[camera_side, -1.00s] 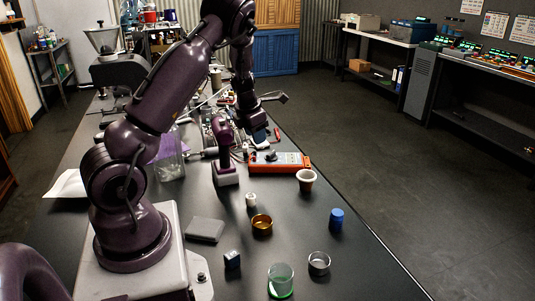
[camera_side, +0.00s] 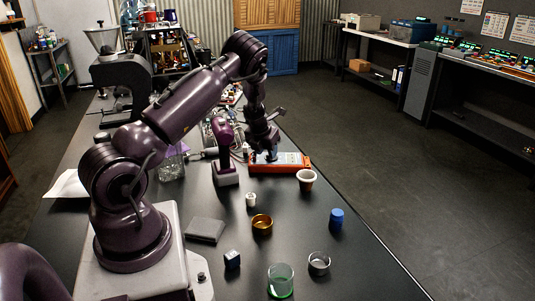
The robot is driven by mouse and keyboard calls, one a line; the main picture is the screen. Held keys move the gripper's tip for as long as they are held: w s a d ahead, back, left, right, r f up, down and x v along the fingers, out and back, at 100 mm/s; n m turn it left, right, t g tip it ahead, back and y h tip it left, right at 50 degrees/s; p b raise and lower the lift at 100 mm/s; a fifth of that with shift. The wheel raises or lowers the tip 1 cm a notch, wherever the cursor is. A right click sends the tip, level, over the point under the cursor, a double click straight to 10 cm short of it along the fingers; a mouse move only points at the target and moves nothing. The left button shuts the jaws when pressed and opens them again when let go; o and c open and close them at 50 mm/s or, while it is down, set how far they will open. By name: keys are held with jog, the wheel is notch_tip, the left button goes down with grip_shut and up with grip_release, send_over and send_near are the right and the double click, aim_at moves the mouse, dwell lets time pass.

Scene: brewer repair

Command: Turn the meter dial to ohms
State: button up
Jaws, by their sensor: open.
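The orange meter (camera_side: 294,163) lies on the black bench, right of the purple drill. Its dial is at the left part of the meter, mostly hidden behind my gripper. My gripper (camera_side: 270,156) points down at the dial end of the meter, with its fingertips at or just above the dial. It is open. I cannot tell whether the fingers touch the dial, or which setting the dial points to.
The purple drill (camera_side: 225,155) stands close on the left. A brass bowl (camera_side: 262,224), a blue cap (camera_side: 336,218) and a green glass (camera_side: 281,280) stand nearer on the table (camera_side: 365,270).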

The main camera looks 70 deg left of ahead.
jog(key=shift+x, duration=0.9)
jog(key=shift+c, duration=0.4)
grip_shut()
